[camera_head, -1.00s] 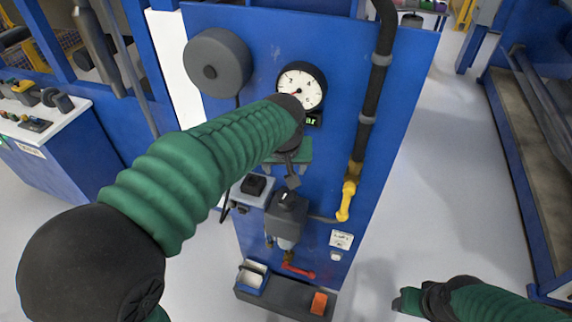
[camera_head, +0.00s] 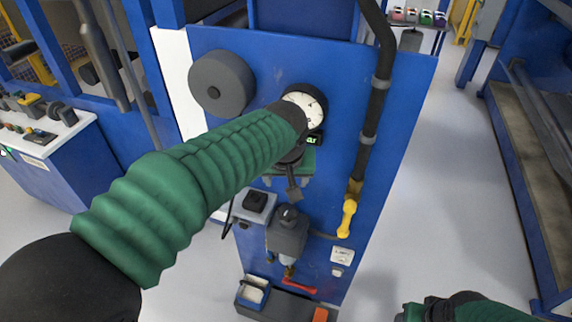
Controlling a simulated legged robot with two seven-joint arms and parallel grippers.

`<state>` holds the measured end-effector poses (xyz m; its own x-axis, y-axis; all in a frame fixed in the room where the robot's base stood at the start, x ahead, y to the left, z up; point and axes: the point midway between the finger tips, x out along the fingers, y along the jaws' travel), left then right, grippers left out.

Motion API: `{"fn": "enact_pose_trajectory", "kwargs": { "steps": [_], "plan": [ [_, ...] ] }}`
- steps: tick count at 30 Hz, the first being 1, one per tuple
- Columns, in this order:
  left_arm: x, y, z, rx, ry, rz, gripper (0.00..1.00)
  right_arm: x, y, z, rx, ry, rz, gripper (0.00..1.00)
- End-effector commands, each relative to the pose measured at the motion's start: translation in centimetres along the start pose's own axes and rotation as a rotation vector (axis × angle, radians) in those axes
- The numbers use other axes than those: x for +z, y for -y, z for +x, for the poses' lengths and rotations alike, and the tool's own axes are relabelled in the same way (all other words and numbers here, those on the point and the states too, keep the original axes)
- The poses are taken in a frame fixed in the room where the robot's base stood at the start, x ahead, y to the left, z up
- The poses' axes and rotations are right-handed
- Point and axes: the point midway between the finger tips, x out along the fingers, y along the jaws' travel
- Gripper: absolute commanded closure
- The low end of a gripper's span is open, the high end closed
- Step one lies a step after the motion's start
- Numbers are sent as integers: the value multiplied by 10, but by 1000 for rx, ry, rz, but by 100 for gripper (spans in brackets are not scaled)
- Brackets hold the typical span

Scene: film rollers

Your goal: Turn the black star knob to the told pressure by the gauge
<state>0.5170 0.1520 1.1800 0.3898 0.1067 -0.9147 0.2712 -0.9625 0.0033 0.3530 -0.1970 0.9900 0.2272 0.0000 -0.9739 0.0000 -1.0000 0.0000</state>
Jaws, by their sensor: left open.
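The round white gauge (camera_head: 306,107) is on the blue panel, its lower left covered by my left forearm; the needle cannot be read. Below it, a dark grey regulator body (camera_head: 286,238) carries a dark knob (camera_head: 289,214) on top; its star shape is not clear. My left gripper (camera_head: 294,192) points down just above the knob, open and seemingly apart from it. My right gripper (camera_head: 404,313) is at the bottom edge, partly cut off, away from the panel; its jaws cannot be made out.
A yellow-handled valve (camera_head: 348,217) and black pipe (camera_head: 374,105) run down the panel's right side. Open floor (camera_head: 445,190) lies to the right.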

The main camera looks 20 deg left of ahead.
Motion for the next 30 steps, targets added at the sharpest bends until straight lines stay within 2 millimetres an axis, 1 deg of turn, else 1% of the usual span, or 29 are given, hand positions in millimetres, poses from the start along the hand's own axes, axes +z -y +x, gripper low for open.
{"fn": "enact_pose_trajectory", "kwargs": {
  "steps": [1, 9, 12, 15, 18, 21, 28, 30],
  "plan": [
    [-1, 0, -13, 4, -5, 0, 39, 0, 0, 0, 0, 0, 0, 46],
    [-2, -1, -93, 3, -5, -1, 39, 0, 0, -1, 0, 0, 0, 46],
    [-2, -1, -117, 1, -2, 0, 39, 0, 0, -2, 0, 0, 0, 46],
    [-2, -2, -135, 0, -1, 1, 39, -1, 0, -3, 0, 0, 0, 46],
    [-1, -1, -144, -1, 1, 1, 39, -1, 0, -4, 0, 0, 0, 46],
    [-1, -1, -147, -1, 1, 0, 39, -1, 0, -4, 0, 0, 0, 46],
    [-1, -1, -146, -2, 1, 0, 39, -1, 0, -4, 0, 0, 0, 46],
    [-1, -2, -142, -7, 2, -4, 39, -1, 0, -4, 0, 0, 0, 46]
  ]
}}
